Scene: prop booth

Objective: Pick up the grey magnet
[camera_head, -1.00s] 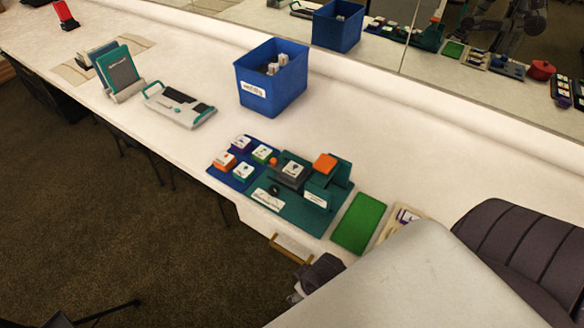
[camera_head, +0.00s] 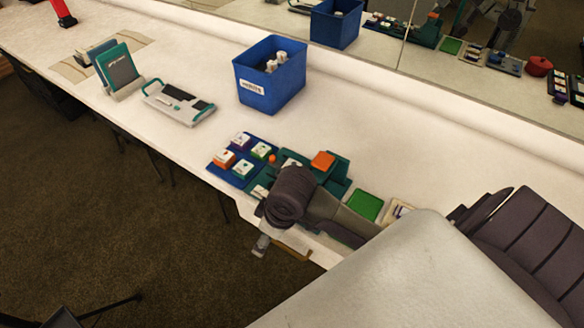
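The grey magnet, a dark grey block with a white top (camera_head: 291,162), sits on the teal stand (camera_head: 339,184) near the table's front edge. Only its upper part shows; my arm's dark rounded wrist hides the rest. The arm comes in from the right, across the front of the teal stand. Its gripper (camera_head: 261,246) shows only as a small light grey piece below the wrist, by the table edge and apart from the magnet. I cannot tell whether its fingers are open. My other gripper is not in view.
A blue mat (camera_head: 223,172) with several small white-topped blocks lies left of the stand; an orange block (camera_head: 323,160) sits on the stand. A green pad (camera_head: 365,206) lies right. A blue bin (camera_head: 270,95) stands behind. The table between bin and stand is clear.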

